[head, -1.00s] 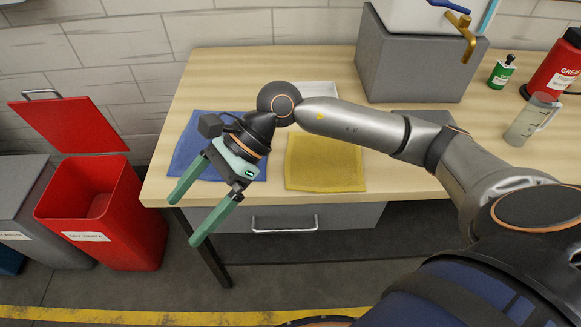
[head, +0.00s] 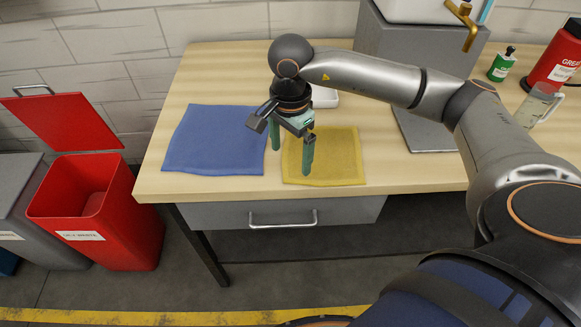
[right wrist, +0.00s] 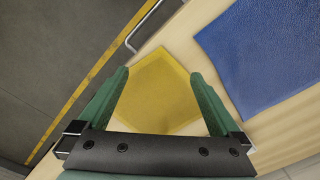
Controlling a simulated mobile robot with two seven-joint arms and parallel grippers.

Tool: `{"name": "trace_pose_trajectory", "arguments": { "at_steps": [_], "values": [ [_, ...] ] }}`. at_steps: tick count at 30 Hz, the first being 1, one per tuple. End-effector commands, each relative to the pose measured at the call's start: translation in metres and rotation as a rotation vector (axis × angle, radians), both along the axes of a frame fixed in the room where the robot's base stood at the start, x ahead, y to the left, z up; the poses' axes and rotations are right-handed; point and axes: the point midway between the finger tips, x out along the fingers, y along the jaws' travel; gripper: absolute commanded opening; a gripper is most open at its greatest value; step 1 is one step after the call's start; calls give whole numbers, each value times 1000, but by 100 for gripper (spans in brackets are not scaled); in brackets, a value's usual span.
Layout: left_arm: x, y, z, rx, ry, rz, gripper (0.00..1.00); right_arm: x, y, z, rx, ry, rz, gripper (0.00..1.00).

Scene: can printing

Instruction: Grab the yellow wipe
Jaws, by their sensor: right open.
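The yellow wipe (head: 338,158) lies flat on the wooden table near its front edge. My right gripper (head: 291,163) is open and points down above the wipe's left part, with its fingers apart and empty. In the right wrist view the yellow wipe (right wrist: 160,90) shows between the two green fingers of the right gripper (right wrist: 163,80). The gap between fingertips and wipe is hard to judge. My left gripper does not show.
A blue wipe (head: 215,142) lies on the table to the left; it also shows in the right wrist view (right wrist: 265,50). A drawer with a handle (head: 283,219) is under the table's front edge. A red bin (head: 100,215) stands left. A grey block (head: 400,65) is at the back.

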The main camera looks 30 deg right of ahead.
Motion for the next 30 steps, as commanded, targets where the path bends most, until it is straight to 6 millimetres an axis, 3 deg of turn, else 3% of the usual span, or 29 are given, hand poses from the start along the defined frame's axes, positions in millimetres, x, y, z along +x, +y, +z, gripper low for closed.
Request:
{"name": "trace_pose_trajectory", "arguments": {
  "at_steps": [1,6,10,30],
  "values": [
    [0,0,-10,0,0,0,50,-1,0,-14,1,2,0,100],
    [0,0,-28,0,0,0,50,0,0,-40,0,1,1,100],
    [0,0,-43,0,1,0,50,0,0,-54,1,0,0,100],
    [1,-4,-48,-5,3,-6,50,0,0,-62,2,1,0,100]
  ]
}}
